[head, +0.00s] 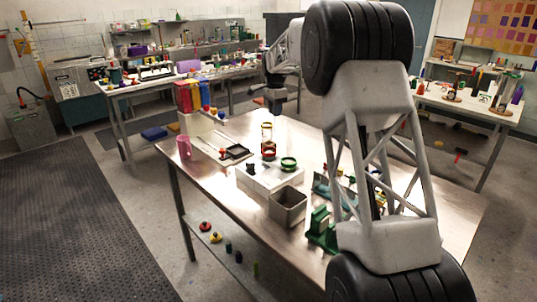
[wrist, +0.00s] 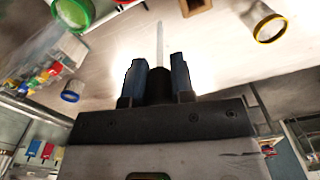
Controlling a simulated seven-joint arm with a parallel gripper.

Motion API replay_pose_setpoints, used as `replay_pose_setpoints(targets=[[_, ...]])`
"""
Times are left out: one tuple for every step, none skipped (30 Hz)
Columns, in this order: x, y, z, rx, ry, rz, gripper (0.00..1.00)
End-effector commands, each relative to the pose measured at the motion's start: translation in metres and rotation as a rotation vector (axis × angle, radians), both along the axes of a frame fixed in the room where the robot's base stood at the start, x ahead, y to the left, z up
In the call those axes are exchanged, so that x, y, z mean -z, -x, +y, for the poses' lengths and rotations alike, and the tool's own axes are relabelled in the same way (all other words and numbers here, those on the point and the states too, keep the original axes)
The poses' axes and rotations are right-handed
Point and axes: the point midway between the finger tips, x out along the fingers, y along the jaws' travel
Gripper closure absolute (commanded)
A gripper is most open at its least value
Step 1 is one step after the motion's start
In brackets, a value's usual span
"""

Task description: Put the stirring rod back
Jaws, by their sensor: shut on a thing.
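My gripper (head: 276,108) hangs above the metal table, over its back part. In the wrist view my gripper (wrist: 159,62) has its two dark blue fingers shut on a thin pale rod, the stirring rod (wrist: 159,42). The rod sticks out beyond the fingertips, and its held end is hidden between them. I cannot make the rod out in the head view. A clear glass vessel with a yellow rim (head: 267,128) stands on the table below my gripper. A yellow-rimmed glass (wrist: 271,27) also shows in the wrist view.
A green ring-shaped item (head: 289,163) sits on a white block (head: 257,178). A grey open bin (head: 288,205) stands in front. Red, yellow and blue containers (head: 195,96) stand at the back left by a pink cup (head: 184,147). The table's left front is mostly bare.

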Motion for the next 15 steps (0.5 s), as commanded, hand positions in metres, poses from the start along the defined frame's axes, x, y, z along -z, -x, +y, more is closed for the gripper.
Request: replay_pose_setpoints(targets=[[0.002, -0.006, 0.003, -0.020, 0.000, 0.000, 1.00], [0.003, -0.008, 0.004, -0.031, 0.000, 0.000, 1.00], [0.003, -0.012, 0.006, -0.048, 0.000, 0.000, 1.00], [0.004, -0.015, 0.007, -0.060, -0.001, -0.001, 1.00], [0.005, -0.018, 0.009, -0.071, -0.001, -0.001, 1.00], [0.006, -0.022, 0.010, -0.088, -0.001, -0.001, 1.00], [0.007, -0.024, 0.012, -0.100, -0.001, -0.001, 1.00], [0.008, -0.027, 0.013, -0.112, -0.001, -0.001, 1.00], [0.009, -0.030, 0.015, -0.128, 0.000, 0.000, 1.00], [0.010, -0.033, 0.016, -0.139, 0.000, 0.000, 1.00], [0.011, -0.035, 0.017, -0.151, 0.000, 0.000, 1.00], [0.011, -0.038, 0.019, -0.165, 0.000, 0.000, 1.00], [0.012, -0.040, 0.020, -0.175, 0.000, 0.000, 1.00], [0.013, -0.042, 0.021, -0.186, 0.000, 0.000, 1.00], [0.014, -0.045, 0.022, -0.197, 0.000, 0.000, 1.00]])
